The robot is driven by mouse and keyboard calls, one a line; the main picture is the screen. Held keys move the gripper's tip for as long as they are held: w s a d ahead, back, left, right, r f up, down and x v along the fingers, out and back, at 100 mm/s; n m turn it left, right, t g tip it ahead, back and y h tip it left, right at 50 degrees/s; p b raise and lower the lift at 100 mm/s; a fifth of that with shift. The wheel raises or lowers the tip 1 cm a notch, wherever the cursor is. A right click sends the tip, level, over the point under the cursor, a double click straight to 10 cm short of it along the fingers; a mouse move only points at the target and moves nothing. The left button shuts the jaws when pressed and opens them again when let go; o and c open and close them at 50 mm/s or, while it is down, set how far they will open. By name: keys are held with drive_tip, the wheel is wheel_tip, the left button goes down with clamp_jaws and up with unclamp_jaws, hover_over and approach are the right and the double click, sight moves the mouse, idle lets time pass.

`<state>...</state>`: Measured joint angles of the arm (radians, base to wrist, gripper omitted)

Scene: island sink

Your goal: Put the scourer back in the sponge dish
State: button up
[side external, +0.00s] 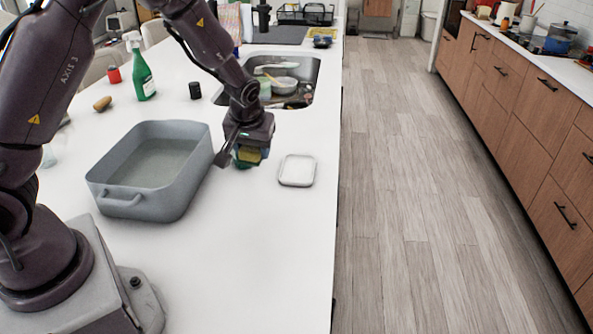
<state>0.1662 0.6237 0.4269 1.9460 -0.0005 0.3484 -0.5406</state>
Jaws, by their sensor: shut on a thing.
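The scourer (248,155), a small block with yellow and dark green faces, is between the fingers of my gripper (240,155). My gripper is shut on it and points down, low over the white counter. I cannot tell whether the scourer touches the counter. Part of it is hidden by the fingers. A shallow white square dish (297,170), which looks like the sponge dish, lies empty on the counter just right of my gripper, near the counter's right edge.
A grey-blue basin (118,204) stands close left of my gripper. Behind are the sink (270,80) with dishes, a dark cylinder (195,90), a green spray bottle (142,72) and a red can (113,74). The counter in front of the dish is clear.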

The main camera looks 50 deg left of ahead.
drive_tip(key=shift+w+r+n, duration=0.25)
drive_tip(key=shift+w+n, duration=0.15)
drive_tip(key=shift+w, duration=0.45)
drive_tip(key=shift+w+a, duration=0.1)
drive_tip(key=shift+w, duration=0.05)
drive_tip(key=w+a+f, duration=0.2)
drive_tip(key=w+f, duration=0.2)
drive_tip(key=w, duration=0.4)
hover_over(298, 167)
drive_tip(key=s+d, duration=0.1)
drive_tip(key=s, duration=0.1)
drive_tip(key=shift+t, duration=0.3)
wheel_tip(298, 167, down, 5)
drive_tip(key=shift+d+r, duration=0.1)
drive_tip(key=shift+d, duration=0.05)
drive_tip(key=shift+w+f, duration=0.6)
drive_tip(key=shift+f, duration=1.5)
